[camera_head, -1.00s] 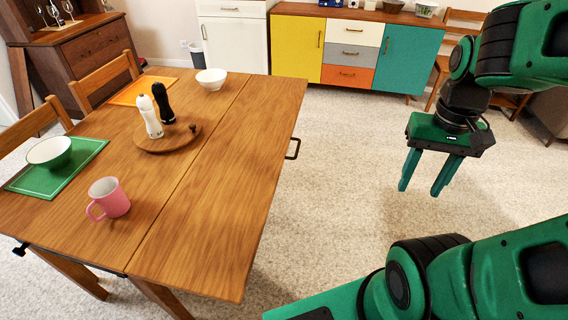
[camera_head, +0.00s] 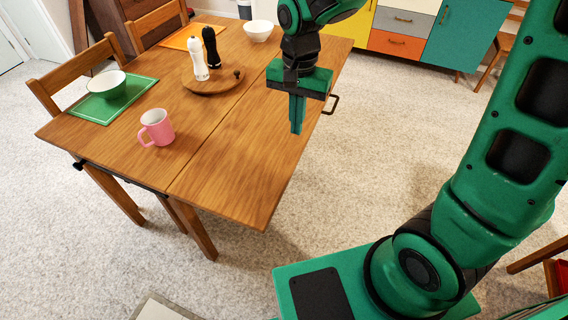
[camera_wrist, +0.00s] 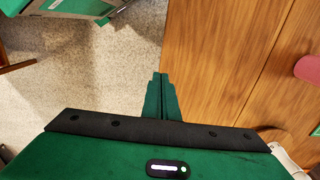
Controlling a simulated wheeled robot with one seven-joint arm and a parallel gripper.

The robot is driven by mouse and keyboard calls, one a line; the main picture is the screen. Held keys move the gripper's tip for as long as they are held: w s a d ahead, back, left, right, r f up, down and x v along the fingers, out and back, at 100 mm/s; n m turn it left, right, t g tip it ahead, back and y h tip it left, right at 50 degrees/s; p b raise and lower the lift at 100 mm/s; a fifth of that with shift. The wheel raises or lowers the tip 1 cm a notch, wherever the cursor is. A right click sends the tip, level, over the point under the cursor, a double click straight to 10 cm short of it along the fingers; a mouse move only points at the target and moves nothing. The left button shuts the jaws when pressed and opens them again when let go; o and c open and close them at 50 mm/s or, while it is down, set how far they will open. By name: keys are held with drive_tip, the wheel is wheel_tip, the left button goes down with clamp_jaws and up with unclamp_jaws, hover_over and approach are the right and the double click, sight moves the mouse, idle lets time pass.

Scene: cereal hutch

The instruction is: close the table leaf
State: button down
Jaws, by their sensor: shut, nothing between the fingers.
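The table leaf (camera_head: 248,150) is the wooden panel on the right side of the table (camera_head: 130,165), parted from it by a long seam. It looks level with the tabletop. A dark handle (camera_head: 331,104) sticks out from the leaf's right edge. My gripper (camera_head: 296,130) is shut and empty, pointing down over or beside the leaf near its right edge. In the wrist view my gripper (camera_wrist: 160,78) shows at the left edge of the leaf (camera_wrist: 205,60), with carpet on its other side. I cannot tell whether the fingers touch the leaf.
On the table stand a pink mug (camera_head: 157,128), a round wooden tray (camera_head: 212,85) with white and black shakers, a white bowl (camera_head: 258,31), and a bowl (camera_head: 107,84) on a green mat. Cabinets (camera_head: 400,30) stand behind. Carpet right of the leaf is open.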

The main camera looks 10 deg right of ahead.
sight(292, 168)
drive_tip(key=f, duration=1.4)
drive_tip(key=shift+a, duration=0.35)
